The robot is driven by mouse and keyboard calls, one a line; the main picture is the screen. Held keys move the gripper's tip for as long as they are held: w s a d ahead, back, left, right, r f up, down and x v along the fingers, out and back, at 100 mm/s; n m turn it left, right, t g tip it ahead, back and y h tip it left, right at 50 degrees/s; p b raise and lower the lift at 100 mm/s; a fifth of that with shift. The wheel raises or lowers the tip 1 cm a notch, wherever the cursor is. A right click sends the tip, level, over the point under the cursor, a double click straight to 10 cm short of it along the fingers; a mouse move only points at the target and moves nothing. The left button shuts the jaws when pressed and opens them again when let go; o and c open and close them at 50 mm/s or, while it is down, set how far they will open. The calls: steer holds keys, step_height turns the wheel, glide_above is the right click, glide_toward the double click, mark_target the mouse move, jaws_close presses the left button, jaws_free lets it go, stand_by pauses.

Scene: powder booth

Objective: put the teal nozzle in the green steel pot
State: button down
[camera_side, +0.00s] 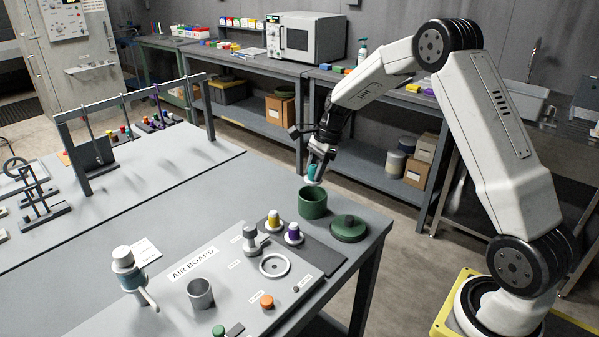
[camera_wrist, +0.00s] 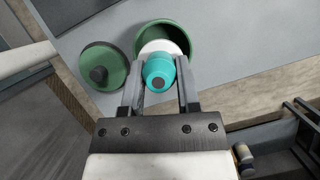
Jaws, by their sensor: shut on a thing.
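My gripper (camera_side: 316,169) is shut on the teal nozzle (camera_side: 312,171) in the side view. The nozzle hangs just above the green steel pot (camera_side: 312,205), which stands open near the table's right corner. In the wrist view the teal nozzle (camera_wrist: 158,72) sits between my two fingers (camera_wrist: 160,85). A white part shows beyond its teal part. Behind it is the green pot (camera_wrist: 148,30), its opening partly hidden by the nozzle and fingers. The pot's green lid (camera_side: 348,229) lies on the table beside it; it also shows in the wrist view (camera_wrist: 98,72).
Yellow (camera_side: 273,221) and purple (camera_side: 294,234) nozzles stand on the air board left of the lid. A grey ring (camera_side: 274,265) and an empty metal cup (camera_side: 200,293) are nearer the front. The table's right edge (camera_side: 375,250) is close to the lid.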

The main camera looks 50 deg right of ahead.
mark_target(314, 183)
steer(key=shift+f, duration=1.7)
steer(key=shift+f, duration=0.65)
stand_by(1.4)
steer(key=shift+c, duration=1.2)
jaws_free()
steer(key=c, duration=0.5)
steer(key=shift+o, duration=0.2)
steer(key=shift+r, duration=0.15)
